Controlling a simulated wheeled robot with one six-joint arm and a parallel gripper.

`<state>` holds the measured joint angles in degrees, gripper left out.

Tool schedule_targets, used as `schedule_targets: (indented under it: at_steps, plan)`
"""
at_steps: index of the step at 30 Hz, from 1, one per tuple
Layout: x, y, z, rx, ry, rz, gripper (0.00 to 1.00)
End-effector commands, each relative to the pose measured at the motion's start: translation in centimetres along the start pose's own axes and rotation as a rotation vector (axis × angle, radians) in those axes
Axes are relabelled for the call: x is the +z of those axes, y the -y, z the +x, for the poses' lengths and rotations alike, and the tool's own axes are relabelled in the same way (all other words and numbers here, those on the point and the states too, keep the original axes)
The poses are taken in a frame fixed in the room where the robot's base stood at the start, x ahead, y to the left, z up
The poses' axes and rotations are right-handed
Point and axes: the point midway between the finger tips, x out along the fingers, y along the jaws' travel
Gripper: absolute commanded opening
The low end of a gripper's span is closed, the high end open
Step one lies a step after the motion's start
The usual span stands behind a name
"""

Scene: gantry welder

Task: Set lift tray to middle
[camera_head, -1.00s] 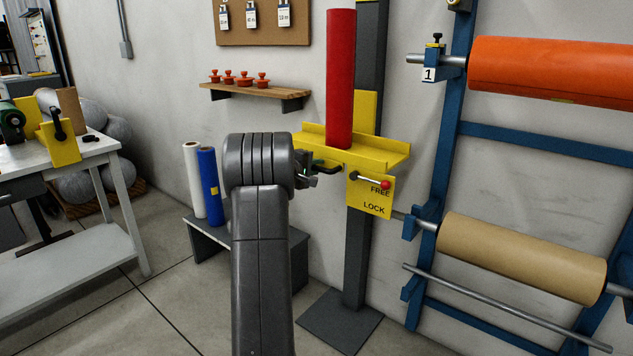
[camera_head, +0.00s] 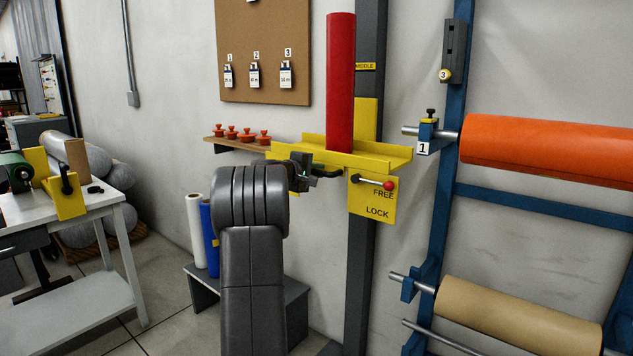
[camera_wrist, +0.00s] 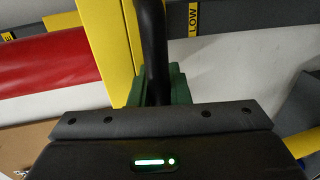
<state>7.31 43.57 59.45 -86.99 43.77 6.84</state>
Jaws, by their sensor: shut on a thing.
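The yellow lift tray (camera_head: 385,160) sits on a dark upright post (camera_head: 360,280) with a red roll (camera_head: 340,85) standing on it. My gripper (camera_head: 313,172) is shut on the tray's dark handle (camera_head: 328,173) at its front left. In the wrist view the black handle (camera_wrist: 154,45) runs between the green finger pads (camera_wrist: 172,85). A partly covered yellow middle label (camera_head: 365,66) is on the post above the tray. A yellow LOW label (camera_wrist: 194,17) shows in the wrist view. The red-knobbed lever (camera_head: 389,185) points right, beside the word FREE.
A wooden shelf (camera_head: 232,145) with orange knobs is left of the tray. A blue rack (camera_head: 450,200) with an orange roll (camera_head: 540,150) and a tan roll (camera_head: 515,315) stands on the right. White and blue rolls stand on a low grey bench (camera_head: 295,300).

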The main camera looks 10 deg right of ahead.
Motion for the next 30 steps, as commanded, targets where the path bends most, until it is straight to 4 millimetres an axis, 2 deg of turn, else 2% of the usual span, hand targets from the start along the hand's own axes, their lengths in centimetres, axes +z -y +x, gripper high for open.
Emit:
schedule_targets:
  at_steps: [1, 6, 12, 21, 30]
  plan:
    - [0.0, -2.5, -0.6, 0.014, -0.004, 0.006, 0.0]
    - [-0.1, -5.3, -1.1, 0.014, -0.005, 0.006, 0.0]
    - [-0.1, -7.8, -1.6, 0.014, -0.006, 0.005, 0.0]
    - [-0.1, -9.4, -2.0, 0.013, -0.006, 0.005, 0.0]
    - [-0.1, -9.6, -2.0, 0.013, -0.006, 0.006, 0.0]
